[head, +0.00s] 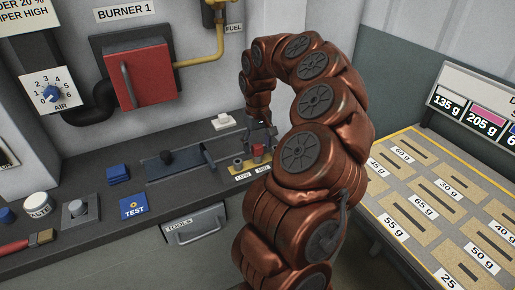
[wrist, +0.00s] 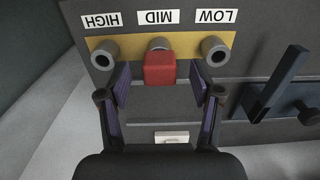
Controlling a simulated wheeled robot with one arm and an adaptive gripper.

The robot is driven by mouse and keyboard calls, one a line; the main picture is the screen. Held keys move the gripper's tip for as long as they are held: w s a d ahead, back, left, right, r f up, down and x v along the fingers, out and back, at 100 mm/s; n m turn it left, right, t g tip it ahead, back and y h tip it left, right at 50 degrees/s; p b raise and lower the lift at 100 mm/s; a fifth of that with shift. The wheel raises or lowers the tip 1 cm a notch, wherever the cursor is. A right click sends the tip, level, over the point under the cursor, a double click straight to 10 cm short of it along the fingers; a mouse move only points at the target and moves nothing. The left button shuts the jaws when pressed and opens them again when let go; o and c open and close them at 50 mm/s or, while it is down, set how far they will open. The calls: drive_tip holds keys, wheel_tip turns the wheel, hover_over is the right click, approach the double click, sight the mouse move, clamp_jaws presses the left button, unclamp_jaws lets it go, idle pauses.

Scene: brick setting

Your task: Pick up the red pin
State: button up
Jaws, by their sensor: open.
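The red pin (wrist: 159,70) is a block-like red piece at the middle socket, labelled MID, of a yellow strip (wrist: 187,47) in the wrist view. It also shows in the head view as a small red piece (head: 258,150) beneath my gripper (head: 260,135). In the wrist view my gripper (wrist: 160,94) is open, with one finger on each side of the red pin and a gap to both. Nothing is held. The lower part of the pin is hidden.
Grey round sockets flank the pin at HIGH (wrist: 105,54) and LOW (wrist: 215,52). A lever (wrist: 277,84) stands to the right in the wrist view. In the head view, a white block (head: 223,122) and blue TEST pad (head: 134,206) lie on the dark counter.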

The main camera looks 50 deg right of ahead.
drive_tip(key=shift+f, duration=1.25)
drive_tip(key=shift+c, duration=0.2)
clamp_jaws()
